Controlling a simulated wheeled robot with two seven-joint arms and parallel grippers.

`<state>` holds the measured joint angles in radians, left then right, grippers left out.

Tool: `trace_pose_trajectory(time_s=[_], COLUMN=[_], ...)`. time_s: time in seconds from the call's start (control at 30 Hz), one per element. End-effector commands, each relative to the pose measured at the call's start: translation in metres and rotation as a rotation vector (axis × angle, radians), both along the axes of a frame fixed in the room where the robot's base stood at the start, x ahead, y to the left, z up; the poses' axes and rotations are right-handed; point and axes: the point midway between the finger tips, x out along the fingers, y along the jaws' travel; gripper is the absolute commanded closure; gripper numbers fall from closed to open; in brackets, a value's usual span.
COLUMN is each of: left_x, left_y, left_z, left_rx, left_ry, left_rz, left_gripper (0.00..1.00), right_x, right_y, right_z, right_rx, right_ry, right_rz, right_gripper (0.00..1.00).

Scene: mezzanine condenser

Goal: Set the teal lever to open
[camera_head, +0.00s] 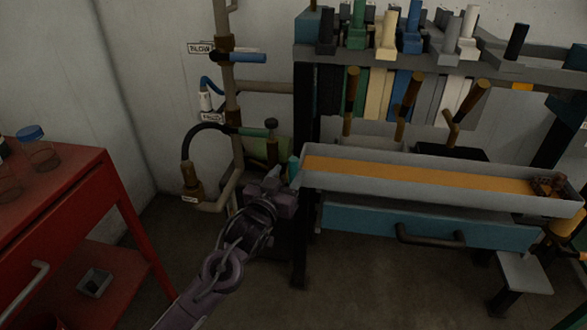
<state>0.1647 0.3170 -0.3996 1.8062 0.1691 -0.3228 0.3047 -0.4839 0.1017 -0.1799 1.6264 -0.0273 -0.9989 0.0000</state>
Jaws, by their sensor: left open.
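A small teal piece, which looks like the teal lever (294,168), stands upright just left of the grey tray's left end. Only its upper part shows, and my gripper hides what is below it. My left gripper (278,182) is open, with its fingers close beside the teal piece at the foot of the pipework. I cannot tell whether they touch it or stand around it. My right gripper is not in view.
A vertical pipe (231,105) with a blue lever (238,57) and hoses stands behind my gripper. A long tray (430,182) sits above a blue drawer (425,226) on the right. A red cart (60,185) stands left. Floor between is clear.

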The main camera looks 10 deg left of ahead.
Motion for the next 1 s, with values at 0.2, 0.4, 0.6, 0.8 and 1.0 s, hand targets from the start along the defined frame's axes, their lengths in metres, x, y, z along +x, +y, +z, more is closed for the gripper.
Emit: trace_pose_trajectory(time_s=[0.2, 0.4, 0.6, 0.8, 1.0], left_x=[0.034, 0.047, 0.048, 0.048, 0.048], left_y=[-0.006, -0.009, -0.01, -0.009, -0.009], left_z=[0.0, -0.001, -0.001, -0.001, -0.001], left_rx=[0.0, -0.001, 0.0, 0.0, 0.0], left_ry=[-0.001, 0.0, 0.001, 0.001, 0.001], left_rz=[0.001, 0.0, 0.0, 0.0, 0.0], left_gripper=[0.57, 0.57, 0.57, 0.77, 1.0], right_x=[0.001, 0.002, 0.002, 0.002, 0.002], right_y=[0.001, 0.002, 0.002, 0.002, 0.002], right_z=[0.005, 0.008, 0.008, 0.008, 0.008], right_rx=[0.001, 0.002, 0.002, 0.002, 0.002], right_ry=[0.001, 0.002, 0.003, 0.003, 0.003], right_rz=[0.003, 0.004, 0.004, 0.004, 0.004], right_gripper=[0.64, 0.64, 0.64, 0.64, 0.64])
